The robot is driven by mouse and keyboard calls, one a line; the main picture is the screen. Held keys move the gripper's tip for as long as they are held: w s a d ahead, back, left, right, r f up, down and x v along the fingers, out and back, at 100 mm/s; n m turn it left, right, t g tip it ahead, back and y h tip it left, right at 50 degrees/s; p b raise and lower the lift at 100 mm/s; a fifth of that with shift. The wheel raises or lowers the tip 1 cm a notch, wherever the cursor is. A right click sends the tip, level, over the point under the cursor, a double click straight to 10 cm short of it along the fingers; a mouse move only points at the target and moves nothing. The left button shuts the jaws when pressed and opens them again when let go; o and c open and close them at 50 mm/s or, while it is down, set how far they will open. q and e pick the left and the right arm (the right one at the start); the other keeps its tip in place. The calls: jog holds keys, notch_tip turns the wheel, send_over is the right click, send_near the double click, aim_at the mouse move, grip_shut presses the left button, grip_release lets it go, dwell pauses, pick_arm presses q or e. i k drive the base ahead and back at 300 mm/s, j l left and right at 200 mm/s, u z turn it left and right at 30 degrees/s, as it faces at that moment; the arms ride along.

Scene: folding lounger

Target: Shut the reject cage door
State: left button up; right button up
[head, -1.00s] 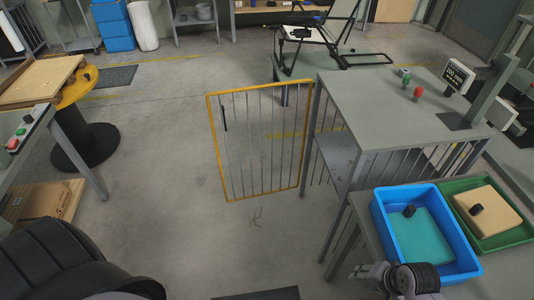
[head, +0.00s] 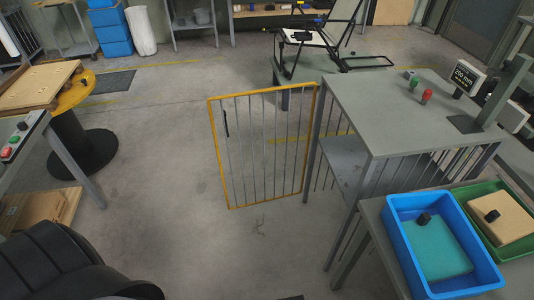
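The reject cage door (head: 216,150) is a yellow-framed gate with grey bars and a dark handle (head: 226,123) near its left edge. The cage has a solid grey top, barred sides and an inner shelf (head: 345,162). Neither gripper shows in the head view now. A black rounded part of mine fills the lower left corner.
A blue bin (head: 398,215) and a green tray (head: 520,248) stand on a bench at the right. A yellow-topped spool (head: 75,92) and a workbench are at the left. A folding lounger (head: 335,40) is behind the cage. The floor before the door is clear.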

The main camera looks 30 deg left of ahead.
aim_at(225, 115)
jog(key=i+j+z, duration=0.1)
jog(key=j+z, duration=0.15)
jog(key=j, duration=0.45)
jog(key=i+j+z, duration=0.1)
jog(key=j+z, duration=0.15)
jog(key=j, duration=0.4)
jog(key=j+z, duration=0.25)
jog(key=j, duration=0.45)
jog(key=k+j+z, duration=0.1)
jog(key=j+z, duration=0.15)
jog(key=j, duration=0.45)
jog(key=k+j+z, duration=0.1)
jog(key=j+z, duration=0.15)
jog(key=j, duration=0.45)
